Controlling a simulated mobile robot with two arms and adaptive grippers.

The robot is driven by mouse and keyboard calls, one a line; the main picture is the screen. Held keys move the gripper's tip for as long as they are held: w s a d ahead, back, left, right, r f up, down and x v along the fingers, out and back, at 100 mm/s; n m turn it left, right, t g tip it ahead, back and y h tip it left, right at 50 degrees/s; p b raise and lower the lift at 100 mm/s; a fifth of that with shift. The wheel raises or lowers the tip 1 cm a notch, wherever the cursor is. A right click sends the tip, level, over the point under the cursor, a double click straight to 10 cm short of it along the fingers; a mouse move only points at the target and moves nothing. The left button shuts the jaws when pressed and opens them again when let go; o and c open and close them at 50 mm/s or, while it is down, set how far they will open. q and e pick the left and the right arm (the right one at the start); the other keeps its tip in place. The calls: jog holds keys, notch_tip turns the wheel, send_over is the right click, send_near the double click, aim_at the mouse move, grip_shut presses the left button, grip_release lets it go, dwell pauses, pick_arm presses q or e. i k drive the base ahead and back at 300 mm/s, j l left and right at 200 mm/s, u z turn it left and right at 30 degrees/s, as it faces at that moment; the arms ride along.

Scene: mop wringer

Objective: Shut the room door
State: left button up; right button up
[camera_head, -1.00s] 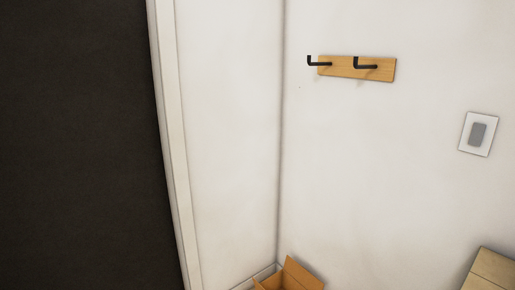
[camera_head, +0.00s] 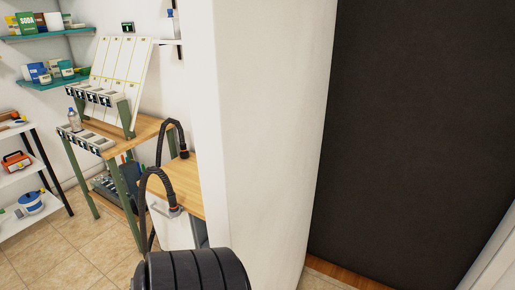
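A tall dark opening or panel (camera_head: 410,140) fills the right of the head view. I cannot tell whether it is the doorway's dark space or a dark door surface. A strip of wooden floor (camera_head: 345,279) shows at its foot. A white upright frame edge (camera_head: 493,255) borders it at the lower right. A broad white upright surface (camera_head: 270,140) stands to its left; whether this is the wall's end or the door leaf is unclear. No handle shows on it. Neither of my grippers is in view.
A wooden workbench (camera_head: 148,128) with green legs stands left, beyond the white surface. Teal shelves (camera_head: 52,82) and a white shelf rack (camera_head: 22,170) line the far left. Tiled floor (camera_head: 75,255) is open between. Black ribbed parts, probably mine, show low in the middle.

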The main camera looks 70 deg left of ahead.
aim_at(258, 72)
jog(key=k+j+u, duration=0.45)
jog(key=j+u, duration=0.2)
jog(key=k+j+u, duration=0.2)
jog(key=u, duration=0.15)
jog(key=j+u, duration=0.1)
jog(key=u, duration=0.15)
jog(key=k+u, duration=0.25)
jog(key=u, duration=0.25)
jog(key=k+j, duration=0.05)
